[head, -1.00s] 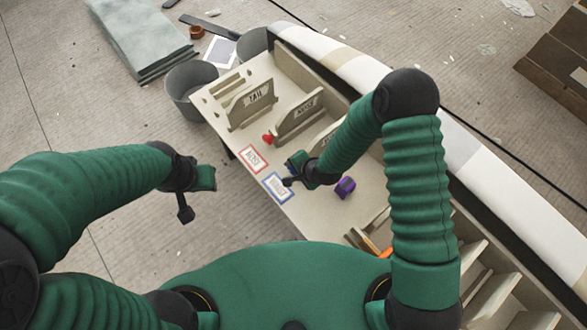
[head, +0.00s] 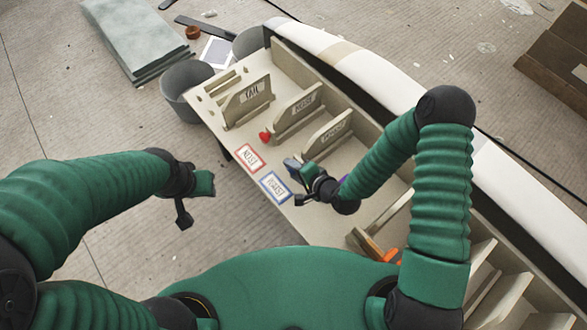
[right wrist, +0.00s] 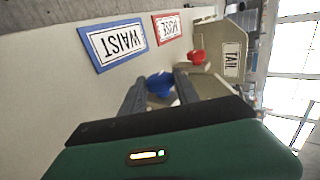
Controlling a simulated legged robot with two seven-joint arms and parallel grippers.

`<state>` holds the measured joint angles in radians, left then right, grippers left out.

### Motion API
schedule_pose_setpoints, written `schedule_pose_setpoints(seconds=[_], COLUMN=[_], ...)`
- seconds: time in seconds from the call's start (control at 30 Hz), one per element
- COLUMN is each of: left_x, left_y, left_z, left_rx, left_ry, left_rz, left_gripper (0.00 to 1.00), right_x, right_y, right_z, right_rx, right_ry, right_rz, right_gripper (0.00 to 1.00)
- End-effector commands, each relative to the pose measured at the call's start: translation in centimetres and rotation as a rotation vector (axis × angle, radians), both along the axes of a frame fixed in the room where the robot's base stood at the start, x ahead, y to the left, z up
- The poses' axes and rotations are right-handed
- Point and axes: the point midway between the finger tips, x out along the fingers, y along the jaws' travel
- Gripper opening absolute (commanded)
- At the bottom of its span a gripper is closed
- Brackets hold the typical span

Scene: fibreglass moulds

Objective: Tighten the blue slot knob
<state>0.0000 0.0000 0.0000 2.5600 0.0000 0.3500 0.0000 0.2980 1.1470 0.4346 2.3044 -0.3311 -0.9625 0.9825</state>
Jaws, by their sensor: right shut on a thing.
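The blue slot knob (right wrist: 160,84) sits between the two dark fingers of my right gripper (right wrist: 161,92) in the right wrist view. My right gripper (head: 294,168) is shut on it, low over the pale bench, beside the blue-framed WAIST label (head: 275,186). In the head view the gripper hides most of the knob. The upright WAIST template (head: 330,134) stands just behind the gripper. My left gripper (head: 190,203) hangs over the floor left of the bench, away from the knob; its jaw opening is unclear.
A red knob (head: 265,136) sits by the NOSE template (head: 298,112), near the red-framed NOSE label (head: 249,158). The TAIL template (head: 247,101) is farther back. An orange thing (head: 392,255) lies near my right arm. A long white mould (head: 325,55) edges the bench; grey bins (head: 185,92) stand left.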

Motion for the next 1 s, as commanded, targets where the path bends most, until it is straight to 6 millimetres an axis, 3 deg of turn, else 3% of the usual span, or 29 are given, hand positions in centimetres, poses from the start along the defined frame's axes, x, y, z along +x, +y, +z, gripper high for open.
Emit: schedule_pose_setpoints(seconds=[0.13,0.17,0.3,0.67,0.77,1.0], left_x=[0.0,0.0,0.0,0.0,0.0,0.0], left_y=[0.0,0.0,0.0,0.0,0.0,0.0], left_z=[0.0,0.0,0.0,0.2,0.8,2.8], left_rx=[0.0,0.0,0.0,0.0,0.0,0.0], left_ry=[0.0,0.0,0.0,0.0,0.0,0.0], left_rz=[0.0,0.0,0.0,0.0,0.0,0.0], left_gripper=[0.36,0.36,0.36,0.36,0.36,0.36], right_x=[-0.3,-0.3,-0.2,-0.4,-1.4,-5.8], right_y=[0.2,0.1,0.1,-0.2,-1.0,-4.3], right_z=[-0.2,-0.2,-0.1,0.3,1.4,5.7], right_rx=[0.0,0.0,-0.001,-0.002,-0.002,-0.001], right_ry=[0.008,0.008,0.007,0.005,0.005,0.008], right_rz=[0.006,0.006,0.004,0.002,0.0,-0.002], right_gripper=[0.0,0.41,0.59,0.59,0.59,0.59])
